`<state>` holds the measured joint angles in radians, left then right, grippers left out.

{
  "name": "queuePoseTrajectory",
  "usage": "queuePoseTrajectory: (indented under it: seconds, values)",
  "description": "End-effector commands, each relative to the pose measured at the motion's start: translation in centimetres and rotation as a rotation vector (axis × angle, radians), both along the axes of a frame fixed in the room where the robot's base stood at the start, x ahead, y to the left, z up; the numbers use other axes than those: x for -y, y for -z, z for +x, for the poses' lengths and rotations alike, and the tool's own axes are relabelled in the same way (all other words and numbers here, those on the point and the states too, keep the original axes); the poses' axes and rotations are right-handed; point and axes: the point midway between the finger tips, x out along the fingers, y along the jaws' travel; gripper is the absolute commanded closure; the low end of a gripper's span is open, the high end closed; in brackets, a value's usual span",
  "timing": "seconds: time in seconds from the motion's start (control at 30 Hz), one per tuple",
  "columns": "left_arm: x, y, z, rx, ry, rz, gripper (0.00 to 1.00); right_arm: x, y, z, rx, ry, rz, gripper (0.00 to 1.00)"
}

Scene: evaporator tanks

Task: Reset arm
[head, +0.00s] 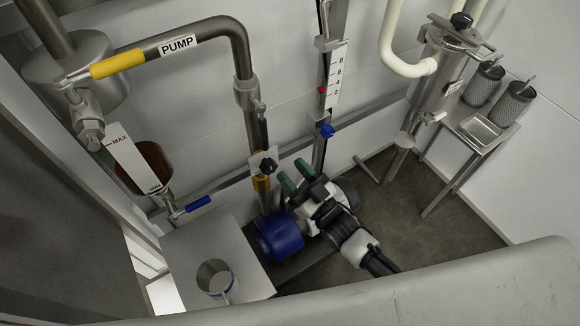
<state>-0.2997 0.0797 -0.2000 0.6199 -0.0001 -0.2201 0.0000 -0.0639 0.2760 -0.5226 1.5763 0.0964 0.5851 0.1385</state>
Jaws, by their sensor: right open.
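My right arm reaches in from the lower right, with black and white links. My right gripper (295,176) is at its end, with two green fingertips apart and nothing seen between them. In the picture it lies just above and right of a blue motor-like body (279,236), and right of a vertical pipe with a black knob (267,166). I cannot tell whether it touches anything. My left gripper is not in view.
A PUMP-labelled pipe (178,44) with a yellow handle (118,64) runs upper left. A blue handle (198,204) is below. A metal cup (214,275) stands on a steel box. A small table (478,129) with mesh filters (512,104) is right. Floor (460,222) is clear there.

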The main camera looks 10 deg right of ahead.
Motion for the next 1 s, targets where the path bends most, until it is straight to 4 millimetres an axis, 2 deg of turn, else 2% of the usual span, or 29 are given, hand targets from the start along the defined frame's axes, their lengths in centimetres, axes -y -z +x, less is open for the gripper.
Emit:
queuePoseTrajectory:
  seconds: [0.37, 0.47, 0.57, 0.67, 0.7, 0.77, 0.8, 0.87, 0.9, 0.97, 1.0]
  values:
    - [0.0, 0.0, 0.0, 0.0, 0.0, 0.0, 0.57, 0.0, 0.0, 0.0, -0.002, 0.001, -0.001, 0.55]
    - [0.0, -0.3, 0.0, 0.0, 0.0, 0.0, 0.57, 0.3, 1.3, 0.2, -0.043, 0.018, -0.023, 0.55]
    - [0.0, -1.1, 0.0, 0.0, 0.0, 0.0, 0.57, 1.5, 5.1, 0.2, -0.165, 0.064, -0.092, 0.55]
    - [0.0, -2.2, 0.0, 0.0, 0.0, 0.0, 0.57, 3.5, 11.4, -0.8, -0.362, 0.13, -0.197, 0.55]
    - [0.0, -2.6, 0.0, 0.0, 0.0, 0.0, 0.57, 4.6, 14.1, -1.6, -0.451, 0.156, -0.242, 0.55]
    - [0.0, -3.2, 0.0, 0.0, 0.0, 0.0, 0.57, 6.1, 18.2, -3.5, -0.586, 0.191, -0.309, 0.55]
    - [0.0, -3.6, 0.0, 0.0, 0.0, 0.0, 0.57, 7.1, 20.6, -5.1, -0.674, 0.21, -0.352, 0.55]
    - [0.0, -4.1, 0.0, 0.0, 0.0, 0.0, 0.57, 8.6, 24.1, -7.8, -0.807, 0.235, -0.411, 0.55]
    - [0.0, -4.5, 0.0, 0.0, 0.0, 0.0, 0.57, 9.5, 26.2, -9.9, -0.892, 0.249, -0.447, 0.55]
    - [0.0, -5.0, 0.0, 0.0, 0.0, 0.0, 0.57, 10.8, 29.1, -13.4, -1.021, 0.264, -0.503, 0.55]
    - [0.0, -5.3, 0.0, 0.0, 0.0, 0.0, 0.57, 11.6, 30.7, -15.8, -1.105, 0.272, -0.538, 0.55]
